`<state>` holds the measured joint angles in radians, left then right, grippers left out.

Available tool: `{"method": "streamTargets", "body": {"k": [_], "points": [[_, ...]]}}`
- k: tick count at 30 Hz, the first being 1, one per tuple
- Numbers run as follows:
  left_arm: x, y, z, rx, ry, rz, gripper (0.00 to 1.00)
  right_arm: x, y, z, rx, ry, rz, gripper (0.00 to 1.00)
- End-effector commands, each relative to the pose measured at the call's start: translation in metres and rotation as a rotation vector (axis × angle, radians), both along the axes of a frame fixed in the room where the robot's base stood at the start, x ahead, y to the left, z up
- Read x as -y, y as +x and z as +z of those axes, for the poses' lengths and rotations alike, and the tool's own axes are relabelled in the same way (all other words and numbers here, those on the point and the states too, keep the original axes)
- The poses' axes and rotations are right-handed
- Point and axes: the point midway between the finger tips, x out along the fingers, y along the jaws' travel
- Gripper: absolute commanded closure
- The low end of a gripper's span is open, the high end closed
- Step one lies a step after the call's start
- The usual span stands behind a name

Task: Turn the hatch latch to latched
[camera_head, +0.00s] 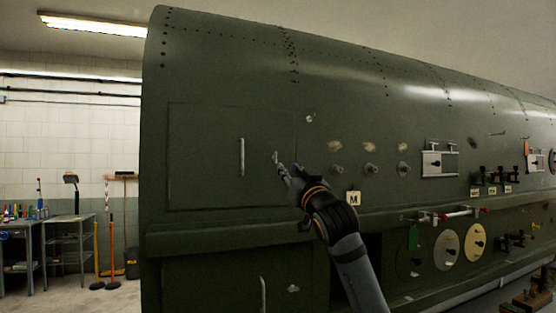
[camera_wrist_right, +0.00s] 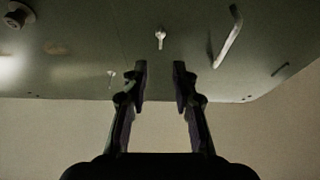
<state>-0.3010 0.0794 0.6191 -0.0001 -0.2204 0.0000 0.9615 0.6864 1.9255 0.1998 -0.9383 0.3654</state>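The upper hatch (camera_head: 205,160) is a closed square panel in the green fuselage side, with a vertical bar handle (camera_head: 241,157). The small pale hatch latch (camera_head: 276,157) sits to the right of that handle, partly hidden by my gripper. In the right wrist view the latch (camera_wrist_right: 160,37) shows as a short pale lever beyond my fingertips, between their lines. My right gripper (camera_head: 285,172) is close to the latch; in the wrist view its two fingers (camera_wrist_right: 160,76) are apart and empty, and I see no contact. My left gripper is not in view.
A round fitting (camera_head: 309,118) is above and right of the hatch. Several knobs (camera_head: 371,169) and a label marked M (camera_head: 353,198) lie to the right. A lower panel has its own handle (camera_head: 263,293) and latch (camera_head: 293,289). Workbenches (camera_head: 70,219) stand at left.

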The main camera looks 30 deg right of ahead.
Motion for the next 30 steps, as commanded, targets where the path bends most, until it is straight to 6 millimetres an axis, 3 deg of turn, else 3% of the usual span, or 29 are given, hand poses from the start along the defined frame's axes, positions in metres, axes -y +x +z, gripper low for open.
{"method": "streamTargets", "body": {"k": [6,15,25,30], "points": [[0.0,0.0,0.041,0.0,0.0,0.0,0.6,0.009,0.04,0.026,-0.003,0.005,0.003,0.73],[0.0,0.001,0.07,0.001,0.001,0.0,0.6,0.019,0.083,0.039,-0.002,0.002,0.001,0.73],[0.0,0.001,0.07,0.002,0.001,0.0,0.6,0.02,0.088,0.037,-0.001,0.0,0.0,0.73],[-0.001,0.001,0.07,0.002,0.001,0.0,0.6,0.02,0.087,0.037,-0.002,0.0,0.0,0.94]]}}
